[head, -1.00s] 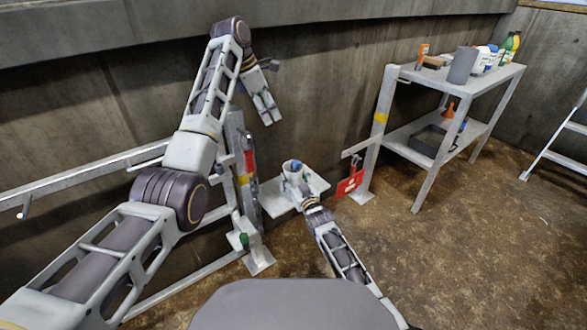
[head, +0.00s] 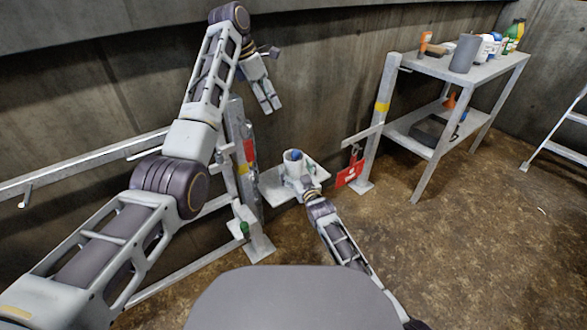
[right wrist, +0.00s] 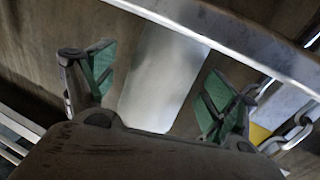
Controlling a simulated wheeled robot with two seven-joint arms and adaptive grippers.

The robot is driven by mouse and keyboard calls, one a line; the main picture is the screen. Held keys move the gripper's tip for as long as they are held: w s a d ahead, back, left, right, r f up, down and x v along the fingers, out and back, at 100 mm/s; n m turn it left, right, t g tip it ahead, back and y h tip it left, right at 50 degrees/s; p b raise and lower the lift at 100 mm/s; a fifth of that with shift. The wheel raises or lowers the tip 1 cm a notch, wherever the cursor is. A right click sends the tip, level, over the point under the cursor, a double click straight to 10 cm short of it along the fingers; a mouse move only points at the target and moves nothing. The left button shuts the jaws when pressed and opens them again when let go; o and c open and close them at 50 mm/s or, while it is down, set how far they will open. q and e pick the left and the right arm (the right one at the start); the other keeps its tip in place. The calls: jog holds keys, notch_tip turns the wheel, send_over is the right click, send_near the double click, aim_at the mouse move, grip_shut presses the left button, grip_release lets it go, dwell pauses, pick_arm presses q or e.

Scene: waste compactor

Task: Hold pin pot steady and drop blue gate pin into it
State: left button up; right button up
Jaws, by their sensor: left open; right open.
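The pale pin pot (head: 292,167) stands on a small light shelf plate (head: 271,188) between the posts in the head view. A blue pin end (head: 296,155) shows at its mouth; how deep it sits cannot be told. My right gripper (head: 298,181) is open close at the near side of the pot; contact is unclear. In the right wrist view its green-padded fingers (right wrist: 155,88) stand apart with a pale grey surface between them. My left gripper (head: 269,103) is open and looks empty, pointing down, above and to the left of the pot.
A metal post (head: 243,160) stands left of the pot, with a green item (head: 244,229) near its foot. A red tag (head: 350,174) hangs to the right. A shelf table (head: 430,72) with bottles is at right. The concrete wall is behind; open floor is at right.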

jog(key=v, duration=1)
jog(key=shift+s+d, duration=0.15)
jog(key=shift+s, duration=0.25)
jog(key=shift+s, duration=0.1)
dwell(0.6)
